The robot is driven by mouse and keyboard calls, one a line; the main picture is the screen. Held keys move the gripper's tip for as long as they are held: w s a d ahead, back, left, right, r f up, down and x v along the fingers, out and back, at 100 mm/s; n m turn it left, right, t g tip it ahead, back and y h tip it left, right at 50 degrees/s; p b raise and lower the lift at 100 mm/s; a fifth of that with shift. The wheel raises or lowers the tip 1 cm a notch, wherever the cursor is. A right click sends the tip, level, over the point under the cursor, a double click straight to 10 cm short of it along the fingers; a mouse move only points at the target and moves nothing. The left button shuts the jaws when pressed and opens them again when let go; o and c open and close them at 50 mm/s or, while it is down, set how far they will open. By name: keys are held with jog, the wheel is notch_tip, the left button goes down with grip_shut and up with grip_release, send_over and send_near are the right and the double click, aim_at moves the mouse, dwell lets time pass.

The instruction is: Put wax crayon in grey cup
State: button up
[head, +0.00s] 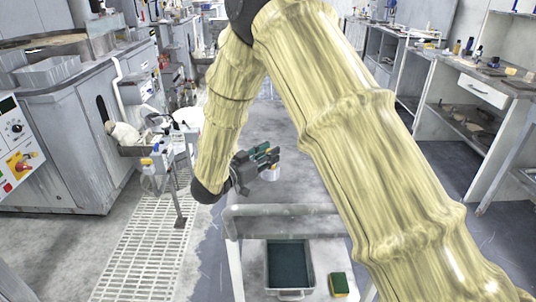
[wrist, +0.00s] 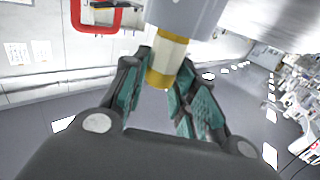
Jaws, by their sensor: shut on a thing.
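In the head view a small pale piece with a yellowish band (head: 271,173) shows just below the fingers. No other grey cup is clear.
A dark teal tray (head: 309,275) and a green-and-yellow sponge (head: 338,284) are on the low pale bench at the front. A metal rail (head: 285,210) crosses behind them. Cabinets (head: 70,130) stand left and shelving (head: 465,115) right. My arm hides much of the middle.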

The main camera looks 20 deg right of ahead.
jog(key=shift+s+r, duration=0.1)
jog(key=shift+f, duration=0.2)
jog(key=o, duration=1)
jog(key=shift+r, duration=0.2)
jog(key=v, duration=1.2)
jog(key=shift+b, duration=0.35)
